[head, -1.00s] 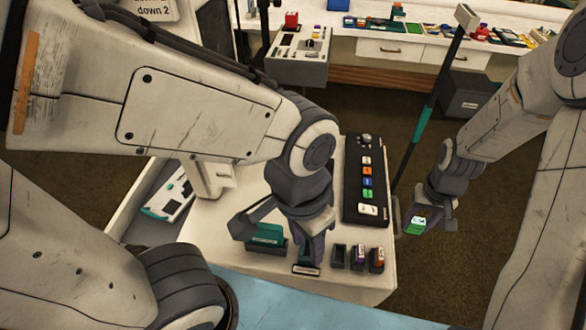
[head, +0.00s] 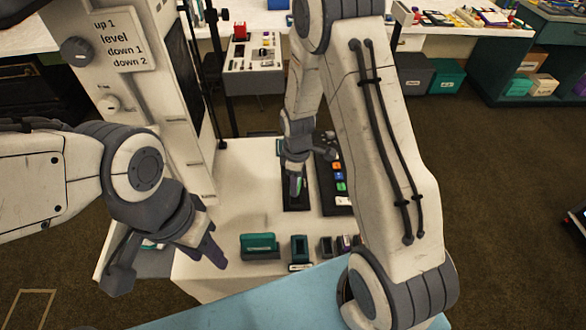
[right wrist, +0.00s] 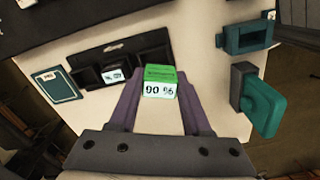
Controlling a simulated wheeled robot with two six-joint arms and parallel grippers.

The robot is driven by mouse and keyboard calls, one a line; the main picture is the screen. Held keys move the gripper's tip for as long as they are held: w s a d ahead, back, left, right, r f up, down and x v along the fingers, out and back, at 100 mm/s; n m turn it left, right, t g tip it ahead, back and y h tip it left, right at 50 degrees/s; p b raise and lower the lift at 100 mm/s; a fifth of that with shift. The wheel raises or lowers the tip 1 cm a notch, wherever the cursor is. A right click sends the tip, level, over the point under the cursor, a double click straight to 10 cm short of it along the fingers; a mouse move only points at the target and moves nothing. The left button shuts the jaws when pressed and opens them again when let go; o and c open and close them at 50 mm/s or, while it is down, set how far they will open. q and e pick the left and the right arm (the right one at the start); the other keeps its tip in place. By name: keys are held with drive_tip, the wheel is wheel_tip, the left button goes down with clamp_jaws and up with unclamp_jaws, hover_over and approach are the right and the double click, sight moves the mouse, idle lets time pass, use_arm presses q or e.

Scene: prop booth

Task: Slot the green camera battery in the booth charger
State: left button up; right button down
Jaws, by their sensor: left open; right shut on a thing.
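In the head view the gripper is over a black unit (head: 291,200) on the white table, apparently the charger. In the right wrist view the black charger (right wrist: 108,54) lies just beyond the battery, with dark bays and a white-labelled item (right wrist: 113,75) in one. The battery appears in front of the bays; I cannot tell whether it touches the charger. My left gripper (head: 170,268) is open and empty at the table's front left.
A teal block in a dark holder (head: 259,245) and a teal open frame (head: 299,248) stand near the table's front edge, with small dark holders (head: 326,246) beside them. A tall white post (head: 160,110) stands at the left.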

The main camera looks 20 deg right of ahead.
drive_tip(key=n, duration=0.2)
drive_tip(key=n+p, duration=0.1)
drive_tip(key=shift+w+r, duration=0.25)
drive_tip(key=shift+w, duration=0.1)
drive_tip(key=shift+w+f+n, duration=0.15)
drive_tip(key=shift+f+n, duration=0.1)
drive_tip(key=shift+n, duration=0.25)
drive_tip(key=shift+f+b, duration=1.45)
drive_tip(key=shift+f, duration=0.4)
use_arm(q)
drive_tip(key=shift+f, duration=0.4)
use_arm(e)
drive_tip(key=shift+d+f, duration=0.2)
use_arm(q)
drive_tip(key=shift+f+b, duration=0.3)
use_arm(e)
drive_tip(key=shift+f, duration=0.35)
use_arm(q)
drive_tip(key=shift+f+b, duration=0.3)
use_arm(e)
drive_tip(key=shift+f, duration=0.5)
use_arm(q)
drive_tip(key=shift+f, duration=0.15)
use_arm(e)
drive_tip(key=shift+f, duration=0.2)
drive_tip(key=shift+r, duration=0.1)
